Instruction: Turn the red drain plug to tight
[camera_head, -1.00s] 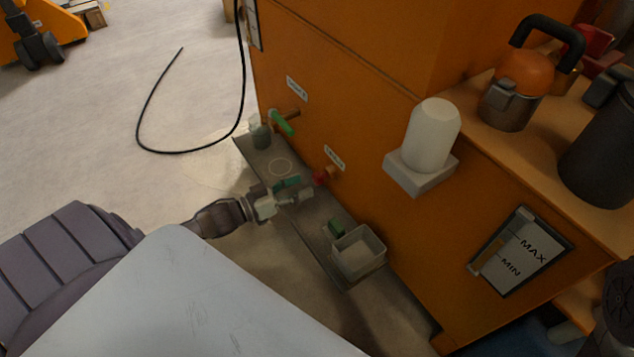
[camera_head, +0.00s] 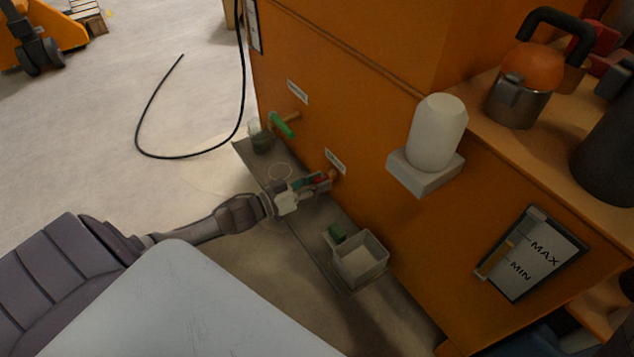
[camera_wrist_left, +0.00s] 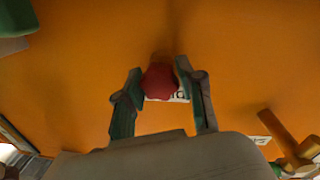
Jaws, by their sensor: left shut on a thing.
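The red drain plug (camera_wrist_left: 159,81) sits on the orange machine wall in the left wrist view, between the two green-lined fingers of my left gripper (camera_wrist_left: 160,95). In the head view the red plug (camera_head: 319,179) is mostly hidden by the fingers. The label's text is too small to read in the head view and is partly covered by the plug in the wrist view. My right gripper is not seen.
A green-handled valve (camera_head: 282,125) sticks out of the wall to the left, with a glass jar (camera_head: 260,137) below it. A clear square container (camera_head: 361,258) stands on the grey tray (camera_head: 310,235) to the right. A white bottle on a bracket (camera_head: 424,173) juts out above.

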